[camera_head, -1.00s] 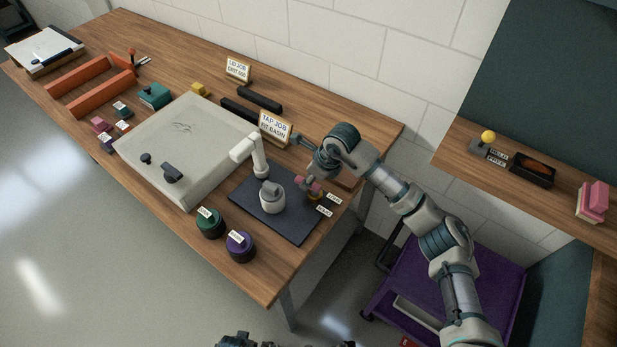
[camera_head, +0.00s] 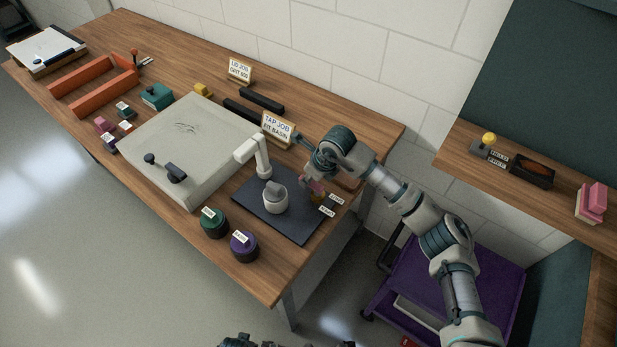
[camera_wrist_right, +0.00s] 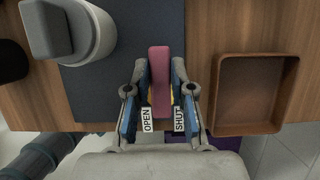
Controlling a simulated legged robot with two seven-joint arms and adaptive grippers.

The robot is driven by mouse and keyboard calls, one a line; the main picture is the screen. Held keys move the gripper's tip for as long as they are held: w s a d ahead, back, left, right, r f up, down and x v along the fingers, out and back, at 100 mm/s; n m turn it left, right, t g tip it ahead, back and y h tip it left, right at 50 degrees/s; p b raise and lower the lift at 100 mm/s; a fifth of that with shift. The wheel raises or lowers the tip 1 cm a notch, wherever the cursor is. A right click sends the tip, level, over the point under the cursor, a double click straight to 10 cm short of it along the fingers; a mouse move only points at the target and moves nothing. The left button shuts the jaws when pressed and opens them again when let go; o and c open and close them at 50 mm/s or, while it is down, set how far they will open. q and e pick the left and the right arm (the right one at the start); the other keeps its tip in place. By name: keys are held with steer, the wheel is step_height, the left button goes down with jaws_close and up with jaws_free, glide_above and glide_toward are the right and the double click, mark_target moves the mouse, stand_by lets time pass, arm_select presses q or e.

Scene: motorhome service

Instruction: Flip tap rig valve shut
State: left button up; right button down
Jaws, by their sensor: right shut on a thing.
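The tap rig is a dark base plate (camera_head: 290,228) on the bench's near right end, with a white spout (camera_head: 258,157) and a round grey-white fitting (camera_head: 275,199). The valve's pink lever (camera_wrist_right: 160,82) stands between the fingers of my right gripper (camera_wrist_right: 161,90), which is shut on it. Some yellow shows beneath the lever. An OPEN label (camera_wrist_right: 147,119) lies left of the lever's line and a SHUT label (camera_wrist_right: 180,119) right of it in the wrist view. In the head view my right gripper (camera_head: 312,178) partly hides the lever. My left gripper is not seen.
A brown tray (camera_wrist_right: 290,95) sits right of the valve in the wrist view. Green (camera_head: 214,222) and purple (camera_head: 243,245) round pots stand at the bench's front edge. A "TAP JOB" sign (camera_head: 278,130) stands behind the spout. A large pale panel (camera_head: 190,140) lies left.

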mark_target(322, 188)
steer(key=c, duration=1)
jaws_free()
steer(key=shift+w, duration=0.1)
steer(key=shift+d, duration=0.1)
steer(key=shift+r, duration=0.4)
steer(key=v, duration=1.1)
